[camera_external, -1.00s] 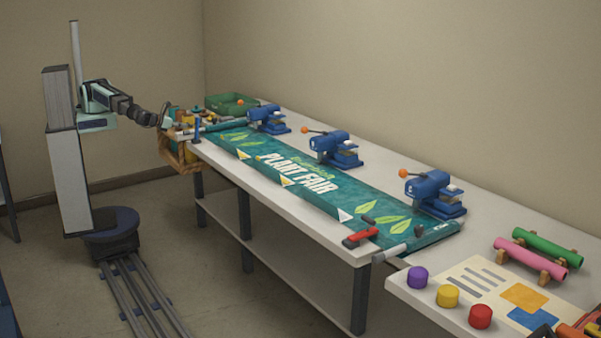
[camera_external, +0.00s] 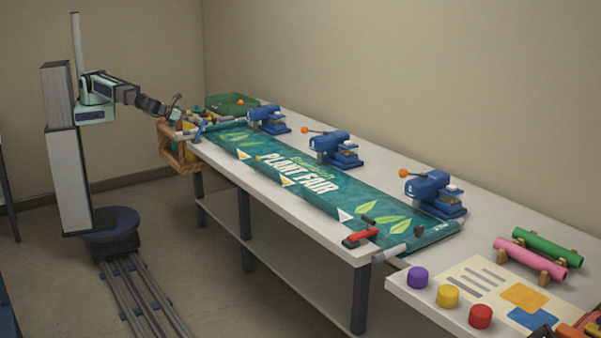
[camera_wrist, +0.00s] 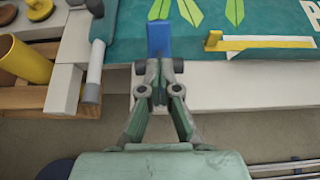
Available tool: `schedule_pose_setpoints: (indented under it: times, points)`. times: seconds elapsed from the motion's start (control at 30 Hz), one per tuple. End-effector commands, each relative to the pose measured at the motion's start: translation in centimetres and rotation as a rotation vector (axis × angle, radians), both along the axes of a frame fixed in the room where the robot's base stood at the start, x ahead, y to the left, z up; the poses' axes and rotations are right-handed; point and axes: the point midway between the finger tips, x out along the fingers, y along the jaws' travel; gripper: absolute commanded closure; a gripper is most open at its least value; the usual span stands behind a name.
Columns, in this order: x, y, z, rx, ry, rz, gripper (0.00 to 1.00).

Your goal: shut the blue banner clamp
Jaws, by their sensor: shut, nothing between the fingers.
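The blue banner clamp (camera_external: 200,130) is at the near left corner of the banner table in the external view. It is small there, and its blue part looks tilted. In the wrist view its blue part (camera_wrist: 158,38) lies on the table edge, just beyond my fingertips. My gripper (camera_wrist: 158,78) is shut and empty, in line with the blue part; I cannot tell whether they touch. In the external view my gripper (camera_external: 175,101) is above the table's left end. The green banner (camera_external: 300,175) lies along the table.
A red clamp (camera_external: 360,235) is at the near right corner. Several blue presses (camera_external: 333,148) line the far side. A wooden crate (camera_external: 180,160) hangs at the left end. A grey roller end (camera_wrist: 95,70) is left of my fingers.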

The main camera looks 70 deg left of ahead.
Motion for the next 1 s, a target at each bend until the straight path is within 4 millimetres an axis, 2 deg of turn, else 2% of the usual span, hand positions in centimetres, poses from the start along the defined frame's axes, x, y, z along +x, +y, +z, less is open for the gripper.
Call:
schedule_pose_setpoints:
  times: [0.27, 0.7, 1.0]
  points:
    - [3.0, 0.8, 0.5, 0.001, -0.001, 0.004, 1.00]
    - [7.0, 1.9, -0.5, 0.001, -0.001, 0.003, 1.00]
    - [8.1, 2.2, -1.1, 0.001, -0.001, 0.001, 1.00]
